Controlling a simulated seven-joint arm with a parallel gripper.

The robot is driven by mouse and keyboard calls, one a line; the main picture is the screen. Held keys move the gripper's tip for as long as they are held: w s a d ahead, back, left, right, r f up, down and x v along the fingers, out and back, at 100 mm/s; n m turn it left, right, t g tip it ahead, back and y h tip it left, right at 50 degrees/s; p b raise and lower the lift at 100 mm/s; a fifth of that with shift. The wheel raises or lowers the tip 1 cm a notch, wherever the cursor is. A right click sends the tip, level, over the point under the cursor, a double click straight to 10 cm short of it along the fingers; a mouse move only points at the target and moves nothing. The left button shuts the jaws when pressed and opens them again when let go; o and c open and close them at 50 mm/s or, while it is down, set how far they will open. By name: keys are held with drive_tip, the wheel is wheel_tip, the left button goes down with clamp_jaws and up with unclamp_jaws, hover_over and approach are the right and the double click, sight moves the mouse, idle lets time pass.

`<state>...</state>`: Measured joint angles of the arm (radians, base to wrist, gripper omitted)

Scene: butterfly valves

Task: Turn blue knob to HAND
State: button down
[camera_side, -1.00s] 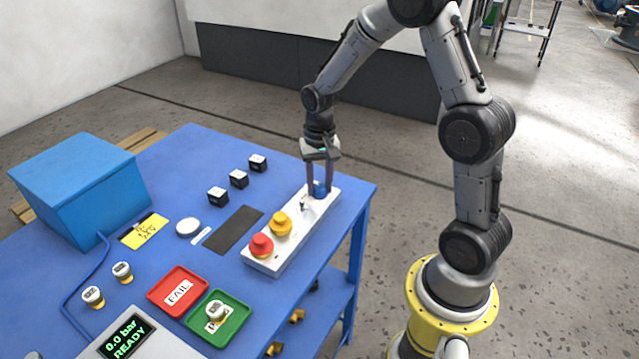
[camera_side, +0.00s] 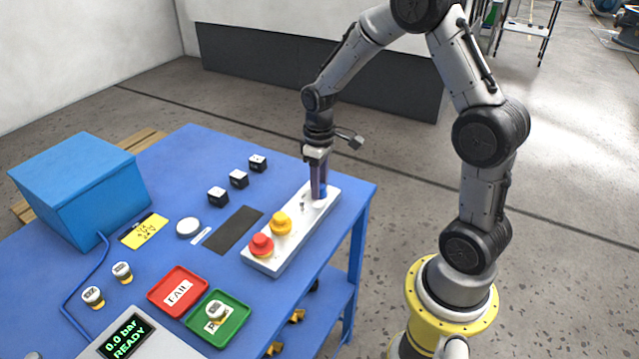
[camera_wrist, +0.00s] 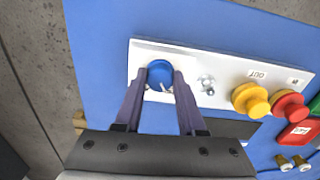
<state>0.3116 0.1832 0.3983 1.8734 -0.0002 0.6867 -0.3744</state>
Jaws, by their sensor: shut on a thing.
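The blue knob (camera_wrist: 159,72) sits at one end of the white control panel (camera_wrist: 223,67), and its edge shows in the side view (camera_side: 323,191). My gripper (camera_wrist: 160,80) points down at the knob, with one finger on each side of it. The fingers are shut on the knob. In the side view the fingers (camera_side: 318,190) hide most of the knob. A small white mark shows on the knob's lower edge in the wrist view. The HAND label is not readable in either view.
On the same panel are a small metal toggle (camera_wrist: 207,84), a yellow knob (camera_side: 281,223) and a red button (camera_side: 261,245). Black cubes (camera_side: 238,179), a red tray (camera_side: 178,291), a green tray (camera_side: 218,318) and a blue box (camera_side: 80,185) stand on the blue table.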

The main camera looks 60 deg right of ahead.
drive_tip(key=shift+n, duration=0.6)
drive_tip(key=c, duration=0.5)
unclamp_jaws()
wheel_tip(320, 180, up, 14)
idle(0.3)
drive_tip(key=shift+f, duration=0.1)
